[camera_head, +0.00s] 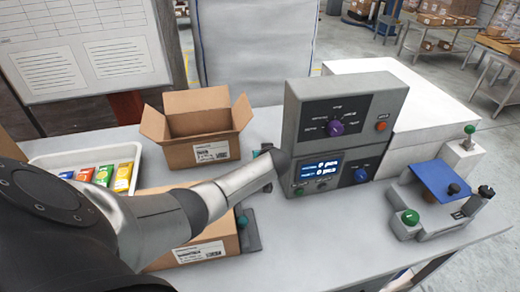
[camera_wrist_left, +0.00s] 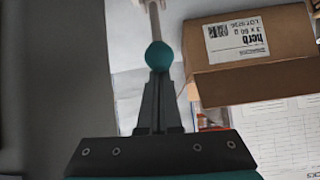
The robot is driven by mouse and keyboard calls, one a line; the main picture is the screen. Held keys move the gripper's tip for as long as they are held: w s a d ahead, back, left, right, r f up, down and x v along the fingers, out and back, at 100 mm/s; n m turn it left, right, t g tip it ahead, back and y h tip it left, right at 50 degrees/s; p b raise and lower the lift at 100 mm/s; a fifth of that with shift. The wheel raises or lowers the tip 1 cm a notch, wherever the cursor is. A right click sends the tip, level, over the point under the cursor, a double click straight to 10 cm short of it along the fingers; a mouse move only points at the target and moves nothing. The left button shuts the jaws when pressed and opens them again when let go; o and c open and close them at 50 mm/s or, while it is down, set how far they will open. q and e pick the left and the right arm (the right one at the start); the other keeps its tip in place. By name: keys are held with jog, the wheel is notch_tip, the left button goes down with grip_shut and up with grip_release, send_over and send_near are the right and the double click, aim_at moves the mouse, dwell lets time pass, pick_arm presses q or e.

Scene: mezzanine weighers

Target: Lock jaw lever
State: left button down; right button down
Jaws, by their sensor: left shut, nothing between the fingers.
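In the left wrist view a teal ball knob (camera_wrist_left: 158,55) on a pale thin rod, which looks like the lever, stands right at the tips of my left gripper (camera_wrist_left: 159,78). The gripper is shut with nothing between its fingers; I cannot tell whether the tips touch the knob. In the head view my left gripper (camera_head: 272,168) is beside the grey control box (camera_head: 335,120), and the arm hides much of the area around it. A grey device base with a teal part (camera_head: 242,221) shows just right of the lower carton. My right gripper is not in view.
An open carton (camera_head: 196,125) stands behind my arm, and a lower carton (camera_head: 215,245) lies partly beneath it. A white tray (camera_head: 72,160) holds colourful packets. A fixture with a blue plate (camera_head: 440,178) stands at right. The front middle of the table is clear.

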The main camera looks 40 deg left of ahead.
pick_arm(q)
jog(key=s+d, duration=0.1)
jog(key=d+f, duration=0.1)
jog(key=s+d, duration=0.1)
jog(key=shift+s+d+f, duration=0.15)
jog(key=shift+s+f, duration=0.15)
jog(key=shift+s, duration=0.05)
